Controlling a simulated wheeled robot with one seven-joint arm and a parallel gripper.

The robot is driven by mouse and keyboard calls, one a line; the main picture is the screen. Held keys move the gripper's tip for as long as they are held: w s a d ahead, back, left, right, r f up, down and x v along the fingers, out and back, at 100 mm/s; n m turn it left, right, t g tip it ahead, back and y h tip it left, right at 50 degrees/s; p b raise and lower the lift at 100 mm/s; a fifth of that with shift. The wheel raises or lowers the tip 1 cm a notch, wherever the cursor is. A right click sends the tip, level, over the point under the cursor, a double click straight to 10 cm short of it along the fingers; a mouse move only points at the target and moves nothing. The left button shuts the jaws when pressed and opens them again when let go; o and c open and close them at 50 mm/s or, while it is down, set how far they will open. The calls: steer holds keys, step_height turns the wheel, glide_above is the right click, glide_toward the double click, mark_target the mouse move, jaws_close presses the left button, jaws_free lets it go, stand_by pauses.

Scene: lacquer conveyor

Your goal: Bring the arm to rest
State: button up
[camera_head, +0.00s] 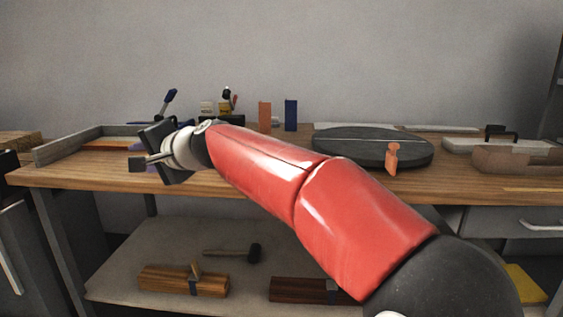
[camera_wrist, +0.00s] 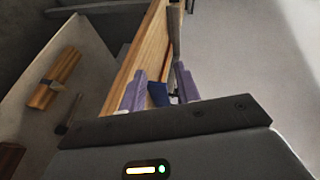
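My arm reaches from the lower right to the left over the front of the wooden workbench (camera_head: 265,187). My gripper (camera_head: 143,162) is at the bench's left part, near its front edge, pointing left. In the wrist view, the two purple fingers of my gripper (camera_wrist: 160,76) stand apart with a gap between them. A dark blue patch (camera_wrist: 158,94) shows between the fingers; I cannot tell whether it is an object beyond or part of the gripper. No held object is clear.
A grey-walled tray (camera_head: 72,148) is at the left end. An orange block (camera_head: 265,116) and a blue block (camera_head: 291,115) stand at the back. A dark round turntable (camera_head: 345,148) is at centre right, with an orange piece (camera_head: 392,158) at its front. A mallet (camera_head: 254,253) lies on the lower shelf.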

steer(key=s+d+f+n+h, duration=0.1)
steer(key=s+d+f+h, duration=0.25)
steer(key=d, duration=0.55)
steer(key=s+d+f+n+h, duration=0.15)
steer(key=s+d+f, duration=0.25)
steer(key=d, duration=0.5)
steer(key=s+d+f+n+h, duration=0.1)
steer(key=s+d+f+h, duration=0.25)
steer(key=d, duration=0.55)
steer(key=s+d+f+g+h, duration=0.1)
steer(key=s+d+f+h, duration=0.3)
steer(key=s+d+f, duration=0.8)
steer(key=s+d, duration=0.3)
steer(key=shift+d+f+g+h, duration=0.3)
steer(key=shift+d+f+h, duration=0.05)
steer(key=shift+f, duration=0.05)
